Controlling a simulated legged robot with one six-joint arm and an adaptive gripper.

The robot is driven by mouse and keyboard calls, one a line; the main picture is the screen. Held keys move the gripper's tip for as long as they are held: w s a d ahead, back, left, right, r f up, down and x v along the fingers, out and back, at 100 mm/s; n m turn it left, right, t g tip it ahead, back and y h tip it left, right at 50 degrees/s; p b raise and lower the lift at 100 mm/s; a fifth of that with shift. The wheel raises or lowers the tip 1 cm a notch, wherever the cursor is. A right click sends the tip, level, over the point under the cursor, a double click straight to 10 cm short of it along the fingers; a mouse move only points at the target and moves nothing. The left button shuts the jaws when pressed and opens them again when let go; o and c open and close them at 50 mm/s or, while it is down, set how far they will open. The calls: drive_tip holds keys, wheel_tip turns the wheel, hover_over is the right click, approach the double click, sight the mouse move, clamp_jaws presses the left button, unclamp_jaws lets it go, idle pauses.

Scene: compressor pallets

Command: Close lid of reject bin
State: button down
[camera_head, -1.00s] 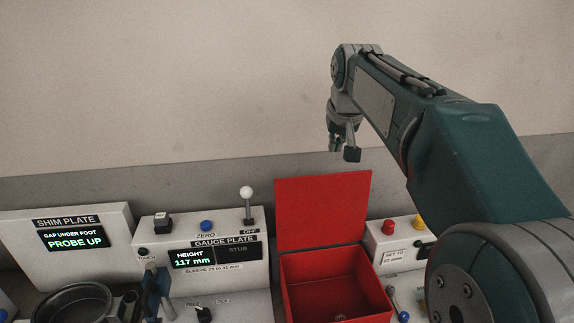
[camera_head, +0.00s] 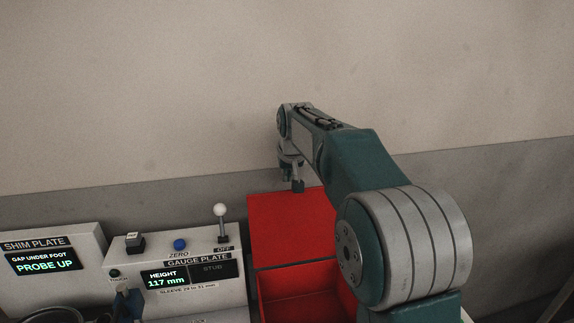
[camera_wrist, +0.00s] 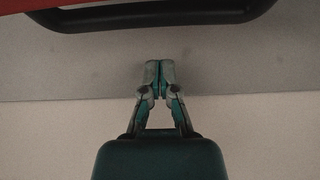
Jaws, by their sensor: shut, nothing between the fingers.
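The red reject bin (camera_head: 303,308) is at lower centre in the head view, partly hidden by my arm. Its flat red lid (camera_head: 285,230) stands open, raised at the back edge of the bin. My gripper (camera_head: 298,189) points down at the lid's top edge, overlapping it in the picture. I cannot tell whether it touches the lid. In the wrist view my gripper (camera_wrist: 159,68) has its fingers together, with nothing held. A red strip, likely part of the lid (camera_wrist: 35,5), shows at the top left there.
A dark curved bar (camera_wrist: 160,17) crosses the top of the wrist view; I cannot tell its owner. The gauge plate box (camera_head: 200,290) with a white-knobbed lever (camera_head: 220,211) stands left of the bin. The shim plate box (camera_head: 85,240) is farther left. A plain wall (camera_head: 150,90) rises behind.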

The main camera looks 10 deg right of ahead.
drive_tip(key=s, duration=0.4)
drive_tip(key=shift+a, duration=0.35)
drive_tip(key=shift+d, duration=0.1)
